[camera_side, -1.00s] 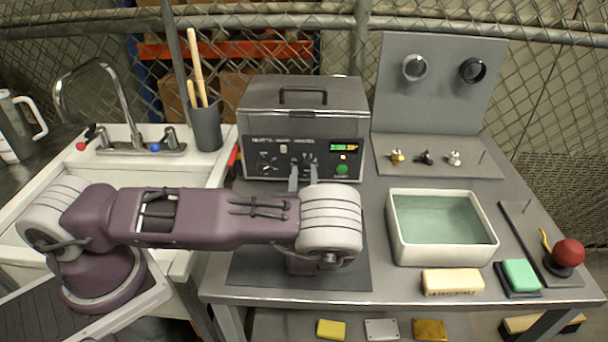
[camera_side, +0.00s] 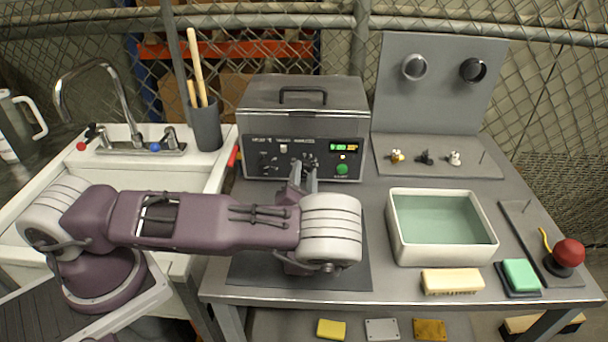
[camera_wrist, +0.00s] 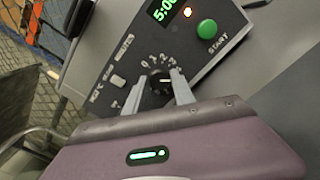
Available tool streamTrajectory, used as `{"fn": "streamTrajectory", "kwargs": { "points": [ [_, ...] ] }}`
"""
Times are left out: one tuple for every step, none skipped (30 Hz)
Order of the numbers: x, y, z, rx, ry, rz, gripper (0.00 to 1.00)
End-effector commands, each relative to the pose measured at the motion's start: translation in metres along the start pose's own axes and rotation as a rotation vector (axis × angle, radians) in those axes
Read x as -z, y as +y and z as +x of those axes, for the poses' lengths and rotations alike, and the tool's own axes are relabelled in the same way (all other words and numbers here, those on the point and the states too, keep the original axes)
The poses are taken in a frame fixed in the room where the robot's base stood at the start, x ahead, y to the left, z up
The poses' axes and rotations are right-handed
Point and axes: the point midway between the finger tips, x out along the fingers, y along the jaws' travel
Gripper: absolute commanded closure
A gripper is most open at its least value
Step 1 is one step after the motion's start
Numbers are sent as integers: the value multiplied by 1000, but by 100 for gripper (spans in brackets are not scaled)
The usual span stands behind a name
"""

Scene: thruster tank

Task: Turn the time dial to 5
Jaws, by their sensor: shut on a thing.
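The time dial (camera_wrist: 158,84) is a small black knob on the dark front panel of the grey machine (camera_side: 303,110), with white numbers around it. In the wrist view, my gripper (camera_wrist: 161,84) has one finger on each side of the dial and is shut on it. In the side view, my gripper (camera_side: 304,168) reaches the panel from the front, and its fingers hide most of the dial. The green display (camera_wrist: 165,8) seems to read 5:00, partly cut off by the frame edge. Where the dial's pointer stands is hard to tell.
Another knob (camera_side: 266,168) is at the panel's left. A white basin of water (camera_side: 442,228) stands right of my arm, with sponges in front.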

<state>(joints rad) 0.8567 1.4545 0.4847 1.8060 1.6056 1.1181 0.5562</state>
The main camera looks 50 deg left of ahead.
Motion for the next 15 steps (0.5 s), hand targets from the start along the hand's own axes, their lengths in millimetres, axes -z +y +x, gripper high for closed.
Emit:
{"fn": "streamTrajectory", "kwargs": {
  "points": [
    [0, 0, -1, 1, 0, 18, 100],
    [0, 0, -1, 1, 0, 28, 100],
    [0, 0, -1, 2, 0, 40, 100],
    [0, 0, -1, 2, 0, 49, 100],
    [0, 0, -1, 2, -1, 56, 100],
    [0, 0, -1, 2, -1, 64, 100],
    [0, 0, -1, 2, -1, 69, 100],
    [0, 0, -1, 2, -1, 74, 100],
    [0, 0, -1, 2, -1, 79, 100],
    [0, 0, -1, 2, -1, 82, 100],
    [0, 0, -1, 2, -1, 84, 100],
    [0, 0, -1, 2, -1, 86, 100],
    [0, 0, -1, 2, -1, 87, 100],
    [0, 0, -1, 2, -1, 88, 100],
    [0, 0, -1, 2, -1, 88, 100]
  ]
}}
